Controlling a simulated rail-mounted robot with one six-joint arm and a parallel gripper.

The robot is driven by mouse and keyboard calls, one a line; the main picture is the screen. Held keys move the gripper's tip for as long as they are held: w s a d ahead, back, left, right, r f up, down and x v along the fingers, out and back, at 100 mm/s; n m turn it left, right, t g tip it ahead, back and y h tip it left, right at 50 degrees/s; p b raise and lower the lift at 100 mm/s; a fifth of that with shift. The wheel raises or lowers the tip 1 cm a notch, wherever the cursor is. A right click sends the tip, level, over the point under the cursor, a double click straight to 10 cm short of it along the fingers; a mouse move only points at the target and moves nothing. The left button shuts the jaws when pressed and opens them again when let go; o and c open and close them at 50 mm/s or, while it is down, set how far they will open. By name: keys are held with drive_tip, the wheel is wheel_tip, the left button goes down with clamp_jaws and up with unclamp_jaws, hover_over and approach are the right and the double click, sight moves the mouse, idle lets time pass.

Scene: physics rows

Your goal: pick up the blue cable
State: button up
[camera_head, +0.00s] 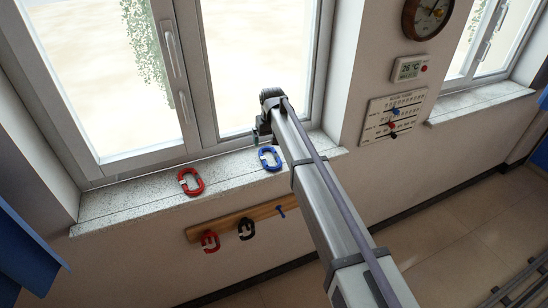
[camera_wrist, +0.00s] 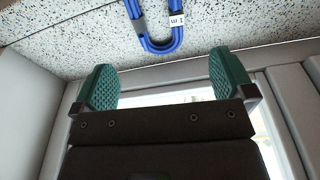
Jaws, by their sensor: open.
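The blue cable (camera_head: 269,158) is a coiled loop lying on the speckled window sill (camera_head: 130,202), just left of my arm. In the wrist view the blue cable (camera_wrist: 161,43) shows as a U-shaped end with a small white tag, at the top of the picture. My gripper (camera_head: 262,134) is over the sill near the window, close to the blue cable. In the wrist view its two green ribbed pads (camera_wrist: 164,84) are wide apart with nothing between them. The cable's bend lies beyond the pads, apart from them. The rest of the loop is cut off by the picture's edge.
A red cable (camera_head: 190,181) lies on the sill to the left. The window frame (camera_head: 205,150) stands close behind the gripper.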

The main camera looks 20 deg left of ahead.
sight(270, 160)
drive_tip(key=f+b, duration=0.3)
drive_tip(key=w+f+b, duration=0.1)
drive_tip(key=f+b, duration=0.2)
drive_tip(key=f, duration=0.1)
drive_tip(key=f+b, duration=0.3)
drive_tip(key=shift+w+a+f, duration=0.15)
drive_tip(key=shift+w+a, duration=0.05)
drive_tip(key=shift+a, duration=0.1)
drive_tip(key=shift+r, duration=0.25)
drive_tip(key=shift+f, duration=0.1)
drive_tip(key=shift+c, duration=0.9)
drive_tip(key=c, duration=0.7)
wheel_tip(270, 160, up, 10)
drive_tip(key=p, duration=1)
